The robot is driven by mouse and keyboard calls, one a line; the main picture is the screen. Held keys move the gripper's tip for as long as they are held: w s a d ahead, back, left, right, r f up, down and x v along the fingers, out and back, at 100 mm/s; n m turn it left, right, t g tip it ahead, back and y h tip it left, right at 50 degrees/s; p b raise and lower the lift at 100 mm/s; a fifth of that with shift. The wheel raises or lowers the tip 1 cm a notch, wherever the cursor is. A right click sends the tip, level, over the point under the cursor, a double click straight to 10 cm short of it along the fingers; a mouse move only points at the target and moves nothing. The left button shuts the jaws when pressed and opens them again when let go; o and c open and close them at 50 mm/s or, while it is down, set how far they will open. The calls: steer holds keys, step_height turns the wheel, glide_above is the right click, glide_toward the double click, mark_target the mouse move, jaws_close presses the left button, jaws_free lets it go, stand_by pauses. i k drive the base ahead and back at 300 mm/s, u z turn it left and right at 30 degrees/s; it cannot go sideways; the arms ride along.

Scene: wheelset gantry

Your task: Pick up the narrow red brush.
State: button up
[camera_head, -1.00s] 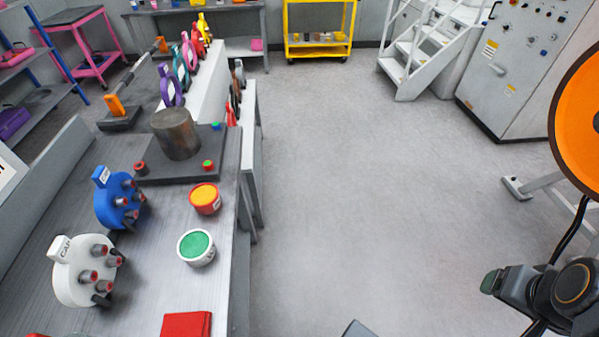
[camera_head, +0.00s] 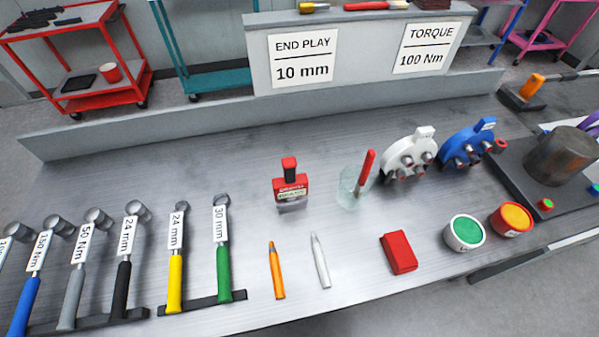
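A slim red stick-like handle (camera_head: 366,168) stands tilted in a clear glass cup (camera_head: 351,190) on the bench; its lower end is blurred by the glass. A long red-handled piece (camera_head: 376,6) lies on top of the grey ledge behind the signs, cut by the top edge of the view. I cannot tell for certain which of these is the narrow red brush. My gripper is not in view.
A red bottle (camera_head: 290,182), orange marker (camera_head: 276,270), silver pen (camera_head: 320,260) and red block (camera_head: 398,252) are on the bench (camera_head: 350,300). White (camera_head: 412,155) and blue (camera_head: 468,145) gauges and paint pots (camera_head: 465,233) are at right.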

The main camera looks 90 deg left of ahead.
mark_target(369, 158)
steer(key=u, duration=4.8)
steer(key=k, duration=1.2)
steer(key=z, duration=1.35)
steer(key=i, duration=0.5)
steer(key=z, duration=0.05)
